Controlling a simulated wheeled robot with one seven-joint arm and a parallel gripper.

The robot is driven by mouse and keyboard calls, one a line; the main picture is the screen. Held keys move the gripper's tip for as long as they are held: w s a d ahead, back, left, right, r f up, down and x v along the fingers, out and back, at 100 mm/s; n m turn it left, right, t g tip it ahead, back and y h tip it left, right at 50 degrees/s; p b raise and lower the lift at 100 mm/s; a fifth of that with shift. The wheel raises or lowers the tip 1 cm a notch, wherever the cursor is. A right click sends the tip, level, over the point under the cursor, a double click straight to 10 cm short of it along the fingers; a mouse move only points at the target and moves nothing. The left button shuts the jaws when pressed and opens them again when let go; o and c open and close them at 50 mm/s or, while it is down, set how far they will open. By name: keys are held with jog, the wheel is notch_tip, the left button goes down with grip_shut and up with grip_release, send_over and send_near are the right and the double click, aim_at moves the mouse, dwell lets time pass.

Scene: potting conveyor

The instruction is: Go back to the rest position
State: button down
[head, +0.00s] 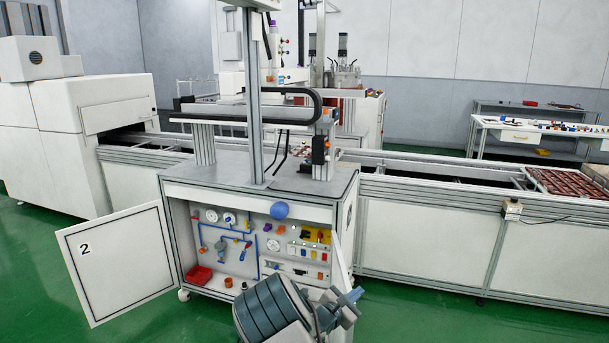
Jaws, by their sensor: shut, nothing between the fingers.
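My gripper (352,296) shows small at the bottom centre of the head view, at the end of my grey arm. It looks shut, with nothing seen held in it. It is in front of the lower right of an open cabinet (345,186), near its right door (340,262). From this view I cannot tell whether it touches the door. Part of my arm is cut off by the bottom edge of the picture.
The cabinet's left door, marked 2 (115,265), stands wide open. Inside are blue pipes, gauges and a red bin (198,275). A conveyor (425,225) runs behind. Green floor (440,320) is clear at right.

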jog(key=s+d+r+m+g+y+p, duration=0.1)
jog(key=s+d+r+m+g, duration=0.5)
jog(key=s, duration=0.4)
jog(key=s+d+r+m+g+y+p, duration=0.1)
jog(key=s+d+r+m+g+p, duration=0.1)
jog(key=s+d+r+m+g, duration=0.45)
jog(key=s+a+r+m+t+y+p, duration=0.1)
jog(key=s+a+r+m+y, duration=0.2)
jog(key=s, duration=0.5)
jog(key=s+a+r+m+y, duration=0.3)
jog(key=s+a+r+m, duration=0.1)
jog(key=s, duration=0.4)
jog(key=s+a+r+m+t+y+p, duration=0.1)
jog(key=s+a+r+m+y, duration=0.2)
jog(key=s, duration=0.5)
jog(key=a+m, duration=0.1)
jog(key=a, duration=0.1)
jog(key=shift+s+a+r+t+y+p, duration=0.2)
jog(key=shift+a+t+y+p, duration=0.1)
jog(key=shift+t+y, duration=0.1)
jog(key=shift+f, duration=0.1)
